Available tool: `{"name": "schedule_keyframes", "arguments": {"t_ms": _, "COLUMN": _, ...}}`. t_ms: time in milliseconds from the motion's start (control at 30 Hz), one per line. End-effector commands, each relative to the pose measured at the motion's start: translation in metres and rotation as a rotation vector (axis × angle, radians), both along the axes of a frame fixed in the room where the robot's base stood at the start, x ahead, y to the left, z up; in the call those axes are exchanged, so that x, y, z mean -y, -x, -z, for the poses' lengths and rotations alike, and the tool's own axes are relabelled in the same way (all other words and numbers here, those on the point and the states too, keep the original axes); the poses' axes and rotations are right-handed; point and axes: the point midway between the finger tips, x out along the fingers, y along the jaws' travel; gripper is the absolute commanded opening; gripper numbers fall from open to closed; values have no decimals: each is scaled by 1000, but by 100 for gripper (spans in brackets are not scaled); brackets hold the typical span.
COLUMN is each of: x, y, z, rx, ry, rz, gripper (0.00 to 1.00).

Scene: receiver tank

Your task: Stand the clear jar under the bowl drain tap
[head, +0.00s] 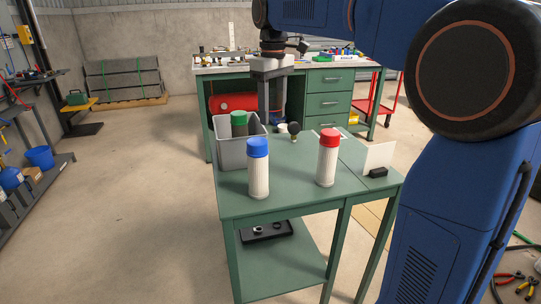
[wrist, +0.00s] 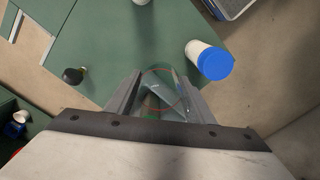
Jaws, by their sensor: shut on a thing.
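My gripper (head: 272,117) points down over the back of the green table and is shut on the clear jar. In the wrist view the clear jar (wrist: 163,88) shows as a faint see-through shape with a thin reddish round rim, between the fingers of my gripper (wrist: 159,98). In the head view I cannot make out the jar's outline. A bowl with a drain tap is not clearly seen in either view.
On the green table (head: 300,193) stand a blue-capped white cylinder (head: 258,172), a red-capped one (head: 326,163), a grey bin (head: 237,155) holding a green-capped one (head: 239,122), a dark gauge-like part (head: 294,129) and a white card (head: 379,157). A red tank (head: 230,103) is behind.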

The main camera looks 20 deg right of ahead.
Motion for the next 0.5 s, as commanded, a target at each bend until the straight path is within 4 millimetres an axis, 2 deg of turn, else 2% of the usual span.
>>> {"name": "schedule_keyframes", "arguments": {"t_ms": 167, "x": 0, "y": 0, "z": 12, "rx": -1, "ry": 1, "rz": 0, "gripper": 25}}
{"name": "schedule_keyframes", "arguments": {"t_ms": 500, "x": 0, "y": 1, "z": 84, "rx": -3, "ry": 1, "rz": 0, "gripper": 25}}
